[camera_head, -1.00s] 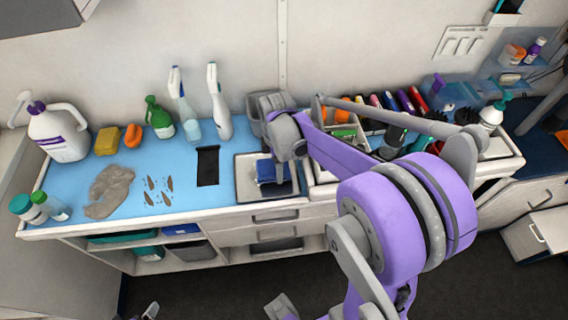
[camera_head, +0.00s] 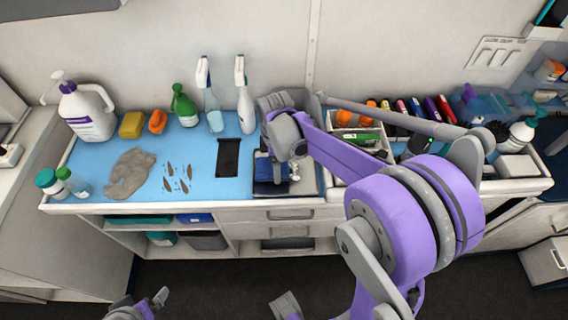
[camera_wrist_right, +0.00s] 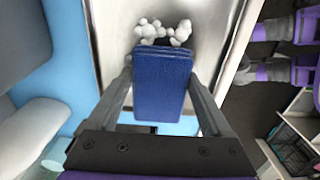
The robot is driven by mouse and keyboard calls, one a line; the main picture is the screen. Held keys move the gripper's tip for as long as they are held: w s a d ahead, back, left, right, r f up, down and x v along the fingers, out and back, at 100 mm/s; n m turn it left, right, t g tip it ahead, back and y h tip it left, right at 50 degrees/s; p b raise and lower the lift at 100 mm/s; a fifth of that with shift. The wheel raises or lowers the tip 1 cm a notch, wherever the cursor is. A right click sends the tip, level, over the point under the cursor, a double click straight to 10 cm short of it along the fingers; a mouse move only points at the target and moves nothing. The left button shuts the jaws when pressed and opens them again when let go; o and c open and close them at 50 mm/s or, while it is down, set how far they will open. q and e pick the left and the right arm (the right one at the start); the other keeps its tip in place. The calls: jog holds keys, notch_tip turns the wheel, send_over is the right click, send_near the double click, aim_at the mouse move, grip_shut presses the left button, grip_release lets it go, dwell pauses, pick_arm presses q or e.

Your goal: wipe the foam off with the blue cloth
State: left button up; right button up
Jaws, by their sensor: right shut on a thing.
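The blue cloth (camera_wrist_right: 160,80) is a folded dark blue pad, held between the fingers of my right gripper (camera_head: 274,160). In the head view the cloth (camera_head: 264,170) is over the left part of a pale metal tray (camera_head: 308,184). White foam (camera_wrist_right: 160,30) lies in lumps on the tray, just beyond the cloth's far edge in the wrist view. In the head view some foam (camera_head: 295,172) shows right of the cloth, partly hidden by my gripper. I cannot tell whether the cloth touches the tray. Part of my left gripper (camera_head: 145,303) shows low in the head view; its jaw state is unclear.
Left of the tray, a blue mat (camera_head: 205,182) bears a black pad (camera_head: 228,157), a grey-brown patch (camera_head: 130,173) and dark marks. Spray bottles (camera_head: 246,100) and a big white jug (camera_head: 86,112) stand behind. An organizer (camera_head: 362,138) full of items stands right.

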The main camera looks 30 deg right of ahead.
aim_at(295, 169)
jog(key=shift+w+a, duration=0.2)
jog(key=shift+a, duration=0.1)
jog(key=shift+w+d+f, duration=0.2)
jog(key=shift+w+d, duration=0.15)
jog(key=shift+w, duration=0.15)
jog(key=shift+s+d+f+b, duration=0.15)
jog(key=shift+s+d, duration=0.4)
jog(key=shift+d, duration=0.3)
jog(key=shift+s+d+b, duration=0.1)
jog(key=shift+s+d, duration=0.45)
jog(key=shift+d, duration=0.25)
jog(key=shift+s+d+f+b, duration=0.15)
jog(key=shift+s+d, duration=0.4)
jog(key=shift+d, duration=0.3)
jog(key=shift+s+d+r, duration=0.1)
jog(key=shift+s+d, duration=0.3)
jog(key=shift+d, duration=0.25)
jog(key=shift+s+d, duration=0.35)
jog(key=shift+d, duration=0.3)
jog(key=shift+r, duration=0.1)
jog(key=shift+w, duration=0.1)
